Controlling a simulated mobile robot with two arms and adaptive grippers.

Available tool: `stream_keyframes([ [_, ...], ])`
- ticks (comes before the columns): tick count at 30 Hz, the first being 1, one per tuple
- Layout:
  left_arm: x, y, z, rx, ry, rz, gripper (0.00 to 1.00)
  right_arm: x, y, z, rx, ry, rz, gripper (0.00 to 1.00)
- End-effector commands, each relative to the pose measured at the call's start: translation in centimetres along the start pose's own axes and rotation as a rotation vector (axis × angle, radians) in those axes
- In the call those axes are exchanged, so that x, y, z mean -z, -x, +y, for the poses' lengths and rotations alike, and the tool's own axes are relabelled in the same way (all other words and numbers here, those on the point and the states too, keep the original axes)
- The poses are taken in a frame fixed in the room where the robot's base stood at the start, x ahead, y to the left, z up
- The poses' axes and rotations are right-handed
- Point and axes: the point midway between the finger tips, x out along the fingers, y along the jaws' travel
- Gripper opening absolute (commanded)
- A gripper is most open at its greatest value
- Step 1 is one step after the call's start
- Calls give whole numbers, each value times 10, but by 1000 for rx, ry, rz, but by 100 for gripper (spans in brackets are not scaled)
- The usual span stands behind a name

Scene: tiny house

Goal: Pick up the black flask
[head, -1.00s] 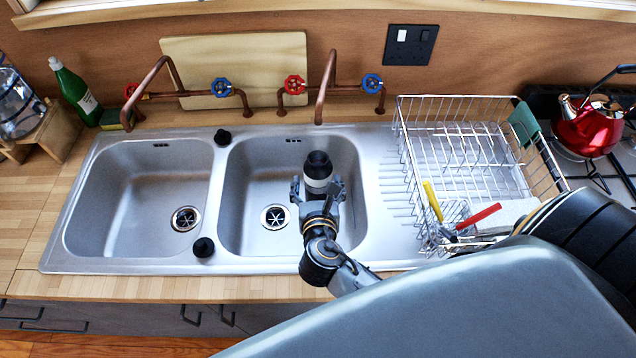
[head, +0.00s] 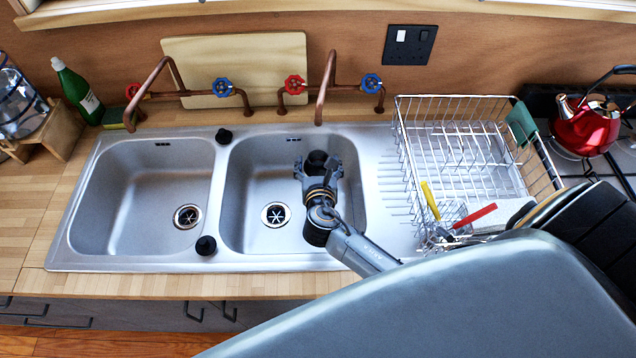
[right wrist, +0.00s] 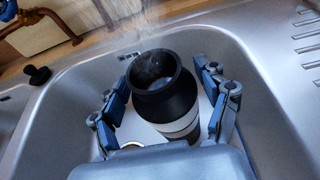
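The black flask (head: 316,160) stands in the right-hand sink basin (head: 252,200). In the right wrist view the flask (right wrist: 165,90) shows its open dark mouth and a pale band round its body. My right gripper (head: 318,170) is over the basin, with one finger on each side of the flask. In the right wrist view its fingers (right wrist: 165,95) are spread, and a gap shows between the left finger and the flask. The lower part of the flask is hidden by my gripper. My left gripper is not in view.
A wire dish rack (head: 470,150) with red and yellow handled utensils stands right of the basin. Copper taps (head: 325,85) rise behind it. The left basin (head: 140,200) is empty.

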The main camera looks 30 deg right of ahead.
Motion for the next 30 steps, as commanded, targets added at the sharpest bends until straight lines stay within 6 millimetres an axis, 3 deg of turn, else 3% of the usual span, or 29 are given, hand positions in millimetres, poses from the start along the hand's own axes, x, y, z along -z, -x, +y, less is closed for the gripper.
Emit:
stream_keyframes([
  [1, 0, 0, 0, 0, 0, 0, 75, 0, 0, 0, 0, 0, 0, 63],
  [10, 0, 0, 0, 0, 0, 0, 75, 0, 0, 0, 0, 0, 1, 2],
  [30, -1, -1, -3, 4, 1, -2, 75, -10, 3, 0, -1, -3, -6, 0],
])
